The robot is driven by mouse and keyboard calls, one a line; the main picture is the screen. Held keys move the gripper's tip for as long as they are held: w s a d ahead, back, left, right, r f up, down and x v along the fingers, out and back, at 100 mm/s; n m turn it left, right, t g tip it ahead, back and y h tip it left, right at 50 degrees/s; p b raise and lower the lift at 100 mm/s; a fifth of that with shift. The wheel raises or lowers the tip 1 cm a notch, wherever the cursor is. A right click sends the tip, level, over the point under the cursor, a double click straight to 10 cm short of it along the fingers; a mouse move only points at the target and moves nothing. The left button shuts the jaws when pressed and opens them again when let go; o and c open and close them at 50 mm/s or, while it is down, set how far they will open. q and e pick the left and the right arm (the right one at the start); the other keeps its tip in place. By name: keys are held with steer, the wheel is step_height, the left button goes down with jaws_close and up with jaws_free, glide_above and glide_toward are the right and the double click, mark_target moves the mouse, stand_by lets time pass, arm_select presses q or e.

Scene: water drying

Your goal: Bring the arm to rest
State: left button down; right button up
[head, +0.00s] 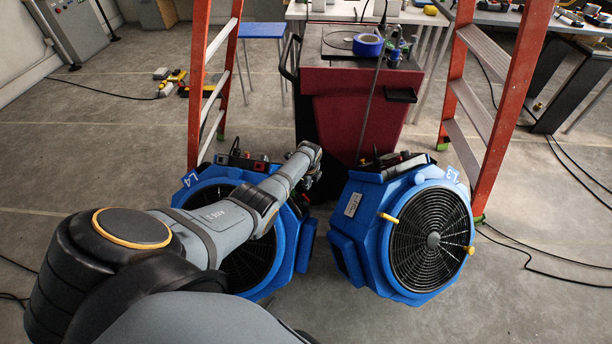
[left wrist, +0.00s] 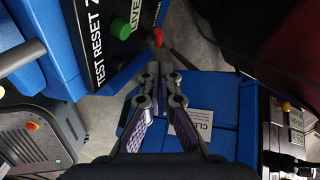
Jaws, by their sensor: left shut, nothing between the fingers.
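My left arm reaches in from the left in the head view, over the left blue blower (head: 247,262) marked L4. Its far end is by the gap between that blower and the right blue blower (head: 430,240) marked L3. The fingers are hard to make out there. In the left wrist view my left gripper (left wrist: 161,78) is shut and empty, with both fingers close together. Blue casing with a white label (left wrist: 203,122) lies behind the fingers. Part of the left blower's front is hidden by my arm. My right gripper is not in view.
A dark red cabinet (head: 355,115) stands behind the blowers. Orange ladder legs (head: 197,85) rise at left, with another orange ladder (head: 515,90) at right. Cables (head: 535,255) lie on the floor at right. A green knob (left wrist: 121,28) shows in the left wrist view.

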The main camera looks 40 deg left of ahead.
arm_select(q)
steer(key=shift+p+v, duration=0.4)
steer(key=shift+v, duration=0.5)
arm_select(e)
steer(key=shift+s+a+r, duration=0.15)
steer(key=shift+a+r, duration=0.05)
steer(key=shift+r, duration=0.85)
